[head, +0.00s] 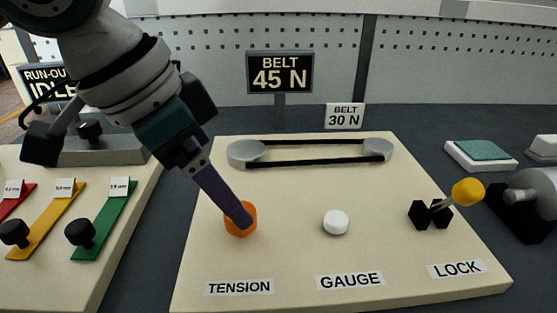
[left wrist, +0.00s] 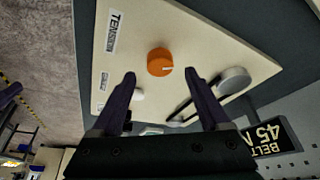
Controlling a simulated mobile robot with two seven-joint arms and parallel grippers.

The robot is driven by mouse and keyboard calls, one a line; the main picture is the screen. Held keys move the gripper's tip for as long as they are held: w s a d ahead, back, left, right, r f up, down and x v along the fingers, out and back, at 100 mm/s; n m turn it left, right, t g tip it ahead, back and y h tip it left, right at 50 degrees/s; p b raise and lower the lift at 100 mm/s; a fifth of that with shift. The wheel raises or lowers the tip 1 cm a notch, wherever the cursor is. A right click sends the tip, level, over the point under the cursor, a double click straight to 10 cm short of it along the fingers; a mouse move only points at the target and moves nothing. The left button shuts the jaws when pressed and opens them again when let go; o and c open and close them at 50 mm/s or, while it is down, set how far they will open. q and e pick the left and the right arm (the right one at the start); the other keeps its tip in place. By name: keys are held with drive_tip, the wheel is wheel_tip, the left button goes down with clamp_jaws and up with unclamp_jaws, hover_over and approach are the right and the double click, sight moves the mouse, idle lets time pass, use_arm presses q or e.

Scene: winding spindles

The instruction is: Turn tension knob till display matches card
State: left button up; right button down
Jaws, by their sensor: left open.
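The orange tension knob (head: 240,222) stands on the cream panel (head: 290,205) above the TENSION label (head: 239,287). In the left wrist view the knob (left wrist: 159,60) has a white pointer mark on its right side. My left gripper (left wrist: 160,78) is open, its two dark fingers apart with the knob between and just beyond the tips. In the head view the left gripper (head: 243,219) reaches down at the knob and partly covers it; contact cannot be told. The display (head: 280,73) reads BELT 45 N. The card (head: 345,116) reads BELT 30 N.
A belt (head: 310,152) runs over two grey pulleys behind the knob. Right of the knob are a white GAUGE button (head: 335,222) and a yellow-tipped LOCK lever (head: 467,192). Left is a board with coloured slides (head: 105,220). A grey cylinder (head: 540,192) stands at the right edge.

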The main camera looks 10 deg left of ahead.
use_arm(q)
drive_tip(key=shift+x, duration=1.8)
clamp_jaws()
